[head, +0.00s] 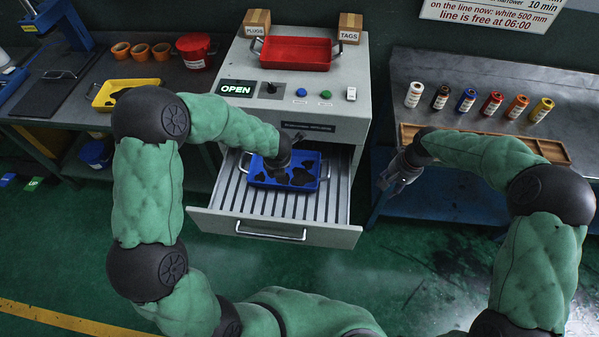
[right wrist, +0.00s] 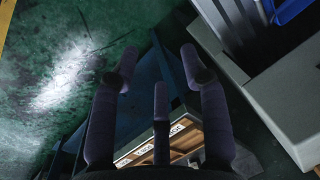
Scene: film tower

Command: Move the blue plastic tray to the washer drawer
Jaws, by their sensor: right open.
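The blue plastic tray (head: 256,178), with dark stains inside, sits within the pulled-out slatted washer drawer (head: 226,212). It lies toward the drawer's back. A blue corner, apparently of this tray, shows at the top right of the right wrist view (right wrist: 292,10). My left gripper (head: 284,160) is over the tray's middle; the arm end hides its fingers, so I cannot tell whether it touches or grips the tray. My right gripper (head: 398,174) is right of the drawer, empty, with its fingers spread open in the right wrist view (right wrist: 160,62).
The washer (head: 300,107) shows a lit OPEN sign (head: 237,89); a red tray (head: 296,54) and two boxes stand on top. A yellow tray (head: 112,92) and pots are on the left bench. The right bench (head: 500,85) holds several bottles and a wooden rack (head: 480,143).

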